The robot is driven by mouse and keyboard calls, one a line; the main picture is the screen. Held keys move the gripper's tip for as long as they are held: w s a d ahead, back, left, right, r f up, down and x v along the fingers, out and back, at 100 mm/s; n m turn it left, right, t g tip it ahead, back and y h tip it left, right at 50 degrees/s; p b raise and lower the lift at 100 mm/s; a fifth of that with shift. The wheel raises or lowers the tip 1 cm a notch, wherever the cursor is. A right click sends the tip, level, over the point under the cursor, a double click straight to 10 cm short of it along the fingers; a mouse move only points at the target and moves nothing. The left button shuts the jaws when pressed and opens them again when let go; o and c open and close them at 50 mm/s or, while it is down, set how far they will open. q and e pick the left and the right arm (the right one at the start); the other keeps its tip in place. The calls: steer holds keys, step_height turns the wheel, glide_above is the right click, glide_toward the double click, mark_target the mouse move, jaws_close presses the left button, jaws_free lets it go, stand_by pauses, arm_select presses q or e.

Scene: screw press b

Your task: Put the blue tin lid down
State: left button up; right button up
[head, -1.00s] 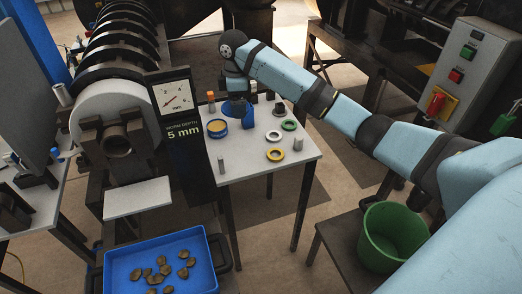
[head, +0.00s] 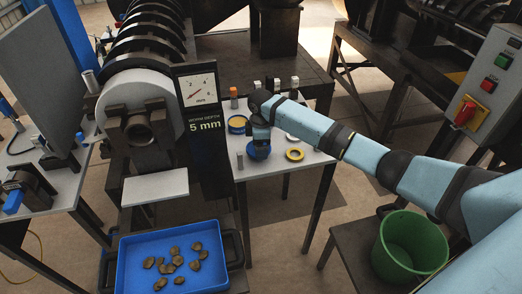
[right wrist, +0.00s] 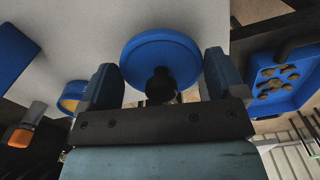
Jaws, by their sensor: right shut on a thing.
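The blue tin lid (head: 258,152) is round, with a dark knob. It is in my right gripper (head: 261,134) over the front part of the small white table. In the right wrist view the lid (right wrist: 160,52) sits between the fingers of the right gripper (right wrist: 160,85), which is shut on the knob. I cannot tell whether the lid touches the table. An open blue tin with a yellowish inside (head: 238,122) stands behind and left of the lid; it also shows in the right wrist view (right wrist: 72,97). My left gripper is not in view.
A yellow ring (head: 295,154) lies right of the lid, and a grey cylinder (head: 240,160) stands left of it. An orange-topped vial (head: 233,97) stands at the back. The gauge panel (head: 201,125) rises beside the table's left edge. A blue tray (head: 122,270) holds brown lumps.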

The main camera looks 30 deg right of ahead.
step_height(320, 180, down, 3)
stand_by(0.3)
steer(key=o, duration=0.6)
steer(key=shift+f, duration=0.1)
step_height(320, 180, up, 12)
steer(key=shift+r, duration=0.15)
stand_by(0.4)
